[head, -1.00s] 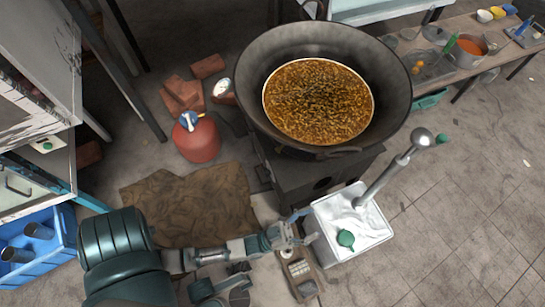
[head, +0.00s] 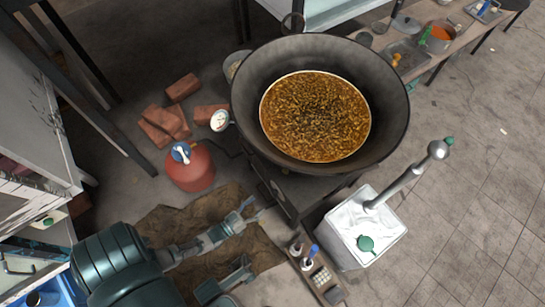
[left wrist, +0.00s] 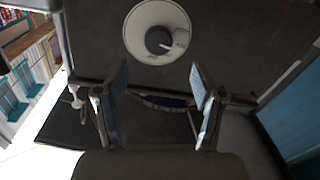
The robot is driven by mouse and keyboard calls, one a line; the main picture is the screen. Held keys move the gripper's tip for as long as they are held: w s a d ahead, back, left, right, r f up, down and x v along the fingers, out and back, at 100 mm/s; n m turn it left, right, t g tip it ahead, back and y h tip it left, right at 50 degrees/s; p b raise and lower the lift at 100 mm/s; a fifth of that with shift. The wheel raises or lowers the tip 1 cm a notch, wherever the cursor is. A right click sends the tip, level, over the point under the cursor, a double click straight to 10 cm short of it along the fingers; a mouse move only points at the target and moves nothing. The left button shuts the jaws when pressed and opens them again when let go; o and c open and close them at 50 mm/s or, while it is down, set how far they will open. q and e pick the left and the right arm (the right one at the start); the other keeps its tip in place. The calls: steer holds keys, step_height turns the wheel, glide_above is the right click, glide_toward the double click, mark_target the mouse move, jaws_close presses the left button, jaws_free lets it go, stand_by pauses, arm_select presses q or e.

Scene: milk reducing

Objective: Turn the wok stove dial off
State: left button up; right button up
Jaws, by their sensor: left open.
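The wok stove (head: 283,187) is a dark metal body under a large black wok (head: 393,110). In the left wrist view a round white dial (left wrist: 143,33) with a dark central knob and a light pointer shows on a dark panel. My left gripper (head: 255,209) is in front of the stove in the head view. In the left wrist view its fingers (left wrist: 160,85) are open and apart, with the dial above and between their tips; nothing is held. The dial's face is not visible in the head view.
A red gas canister (head: 190,172) and several bricks (head: 165,122) are left of the stove. A brown mat (head: 200,211) lies below. The tiled floor further right is clear.

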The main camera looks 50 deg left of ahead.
mark_target(272, 194)
arm_select(q)
steer(key=w+b, duration=0.1)
steer(key=w, duration=0.5)
steer(key=shift+w+d+f, duration=0.1)
steer(key=shift+w, duration=0.1)
steer(key=shift+w+d, duration=0.1)
steer(key=shift+w, duration=0.5)
steer(key=c, duration=1.1)
